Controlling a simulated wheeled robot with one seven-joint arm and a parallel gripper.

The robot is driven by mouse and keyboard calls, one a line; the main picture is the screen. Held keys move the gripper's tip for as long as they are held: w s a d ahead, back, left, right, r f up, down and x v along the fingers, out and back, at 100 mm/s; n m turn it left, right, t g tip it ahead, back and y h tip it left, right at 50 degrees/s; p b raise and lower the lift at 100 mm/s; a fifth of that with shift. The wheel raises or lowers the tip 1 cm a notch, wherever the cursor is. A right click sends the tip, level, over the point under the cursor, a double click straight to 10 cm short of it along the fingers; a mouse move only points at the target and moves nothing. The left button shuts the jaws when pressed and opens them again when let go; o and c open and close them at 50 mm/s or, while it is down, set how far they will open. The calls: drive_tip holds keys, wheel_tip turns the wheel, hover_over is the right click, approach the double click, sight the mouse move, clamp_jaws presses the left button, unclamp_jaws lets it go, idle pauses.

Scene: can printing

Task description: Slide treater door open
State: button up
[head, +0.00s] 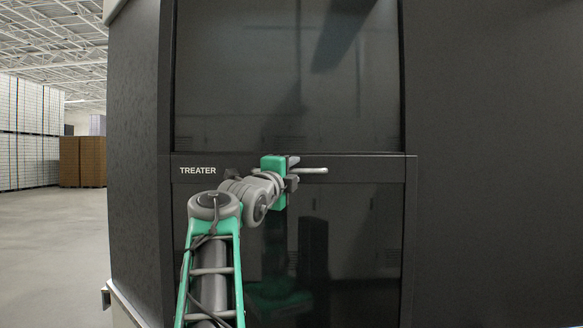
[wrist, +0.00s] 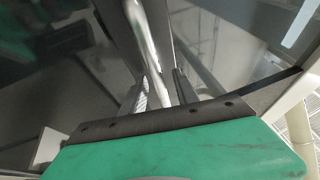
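The treater door (head: 350,240) is a dark, glossy lower panel under the white TREATER label. It sits below a second dark glass panel, and its top edge meets that panel. A pale metal bar handle (head: 314,170) lies level near the door's top edge. My gripper (head: 291,171) is at the handle's left part. In the wrist view the handle (wrist: 148,38) runs between the two fingers of my gripper (wrist: 161,90). The fingers are apart, with a gap showing between the bar and the right finger. The left finger is close to the bar; contact cannot be told.
The upper glass panel (head: 285,75) and dark machine walls surround the door. Open floor (head: 55,240) lies to the left, with white stacks (head: 28,130) and brown stacks (head: 83,161) farther back.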

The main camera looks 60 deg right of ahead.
drive_tip(key=shift+c, duration=0.3)
clamp_jaws()
idle(1.1)
